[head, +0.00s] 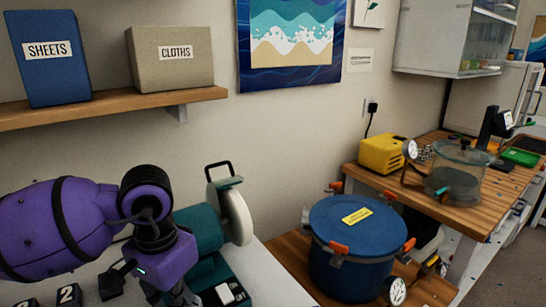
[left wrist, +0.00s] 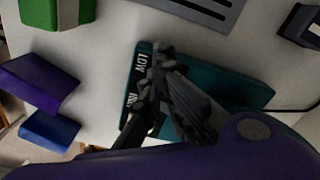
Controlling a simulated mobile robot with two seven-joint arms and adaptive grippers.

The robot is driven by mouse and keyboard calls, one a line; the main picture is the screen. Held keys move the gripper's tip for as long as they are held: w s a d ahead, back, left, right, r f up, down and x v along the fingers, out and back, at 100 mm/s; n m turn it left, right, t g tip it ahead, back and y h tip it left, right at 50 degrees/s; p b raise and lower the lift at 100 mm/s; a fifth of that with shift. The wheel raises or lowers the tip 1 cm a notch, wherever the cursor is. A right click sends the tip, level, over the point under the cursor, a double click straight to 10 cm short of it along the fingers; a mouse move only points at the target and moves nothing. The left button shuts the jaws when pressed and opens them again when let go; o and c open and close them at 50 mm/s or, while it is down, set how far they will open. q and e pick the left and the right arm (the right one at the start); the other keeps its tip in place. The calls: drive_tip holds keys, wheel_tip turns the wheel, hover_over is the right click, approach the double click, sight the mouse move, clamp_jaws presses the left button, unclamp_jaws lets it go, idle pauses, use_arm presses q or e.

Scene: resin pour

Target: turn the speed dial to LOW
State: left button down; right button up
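The teal machine (head: 200,232) with a pale wheel (head: 236,212) stands on the bench in the head view. In the left wrist view, its teal panel (left wrist: 245,85) shows the word LOW (left wrist: 143,57) and a second label that is partly covered. My left gripper (left wrist: 160,75) is right in front of this panel, its dark fingers over the area beside the labels. The speed dial cannot be made out; the fingers cover that area. Whether the fingers are closed on it is unclear. In the head view, my purple left arm hides the gripper. My right gripper is not in view.
A blue pot (head: 350,235) with orange clamps stands on a low wooden surface to the right. A yellow pump (head: 382,153) and a clear chamber (head: 455,175) sit on the wooden bench behind. Green (left wrist: 52,16), purple (left wrist: 45,82) and blue (left wrist: 50,130) blocks show in the wrist view.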

use_arm(q)
drive_tip(key=shift+w+a+r, duration=0.1)
drive_tip(key=shift+w+r, duration=0.1)
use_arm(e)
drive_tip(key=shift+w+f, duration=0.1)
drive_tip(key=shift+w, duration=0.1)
use_arm(q)
drive_tip(key=shift+s+a, duration=0.2)
drive_tip(key=shift+a, duration=0.05)
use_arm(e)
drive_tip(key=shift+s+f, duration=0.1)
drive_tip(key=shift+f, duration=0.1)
use_arm(q)
wheel_tip(320, 180, up, 6)
drive_tip(key=shift+f+p, duration=0.1)
drive_tip(key=shift+p, duration=0.7)
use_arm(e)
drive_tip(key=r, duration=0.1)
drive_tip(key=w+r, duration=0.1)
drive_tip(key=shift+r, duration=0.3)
use_arm(q)
drive_tip(key=shift+s+a, duration=0.1)
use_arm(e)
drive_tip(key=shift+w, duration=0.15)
